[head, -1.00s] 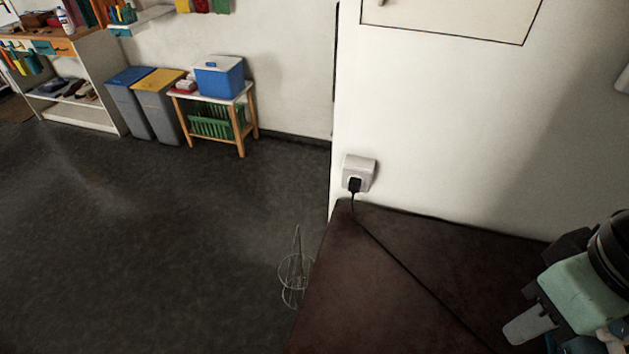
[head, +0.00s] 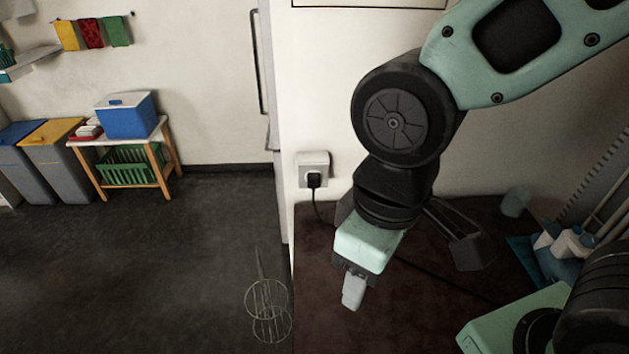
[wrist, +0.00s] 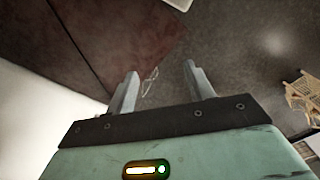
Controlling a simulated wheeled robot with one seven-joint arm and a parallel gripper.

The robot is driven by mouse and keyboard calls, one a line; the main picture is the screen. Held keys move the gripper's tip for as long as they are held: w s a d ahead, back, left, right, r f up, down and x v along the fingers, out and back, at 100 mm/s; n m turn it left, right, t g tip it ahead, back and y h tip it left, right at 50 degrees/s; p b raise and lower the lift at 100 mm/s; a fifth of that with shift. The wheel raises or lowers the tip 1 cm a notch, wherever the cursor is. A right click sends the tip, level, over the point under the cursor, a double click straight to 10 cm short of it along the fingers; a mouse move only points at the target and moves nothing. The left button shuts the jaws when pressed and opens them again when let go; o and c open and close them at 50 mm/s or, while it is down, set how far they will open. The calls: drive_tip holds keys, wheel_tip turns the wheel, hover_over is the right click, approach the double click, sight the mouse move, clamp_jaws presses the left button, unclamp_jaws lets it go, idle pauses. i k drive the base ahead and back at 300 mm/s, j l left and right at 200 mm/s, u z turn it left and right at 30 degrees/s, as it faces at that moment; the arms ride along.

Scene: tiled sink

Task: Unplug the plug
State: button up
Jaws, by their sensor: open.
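A black plug (head: 314,181) sits in a white wall socket (head: 313,162) on the white wall, left of my arm in the head view. Its black cord (head: 319,210) drops from the plug to the dark red-brown counter and runs right behind my gripper. My gripper (head: 353,292) hangs over the counter, lower right of the plug and apart from it. In the wrist view my gripper (wrist: 162,85) shows two separated fingers with nothing between them. The cord (wrist: 83,52) crosses the counter at upper left there; the plug and socket are out of that view.
The counter (head: 325,325) has its left edge above open dark floor. A wire rack (head: 268,310) stands on the floor beside it. White bottles (head: 570,242) and a cup (head: 515,201) are at the right. A small table (head: 150,150) and bins (head: 58,160) stand far left.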

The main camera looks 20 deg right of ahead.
sight(313, 179)
drive_tip(key=j+z, duration=0.15)
drive_tip(key=j, duration=0.25)
drive_tip(key=k+j+z, duration=0.15)
drive_tip(key=j, duration=0.2)
drive_tip(key=j+z, duration=0.2)
drive_tip(key=j, duration=0.2)
drive_tip(key=k+j+z, duration=0.15)
drive_tip(key=j, duration=0.15)
drive_tip(key=i+j+z, duration=0.1)
drive_tip(key=j+z, duration=0.35)
drive_tip(key=j, duration=0.5)
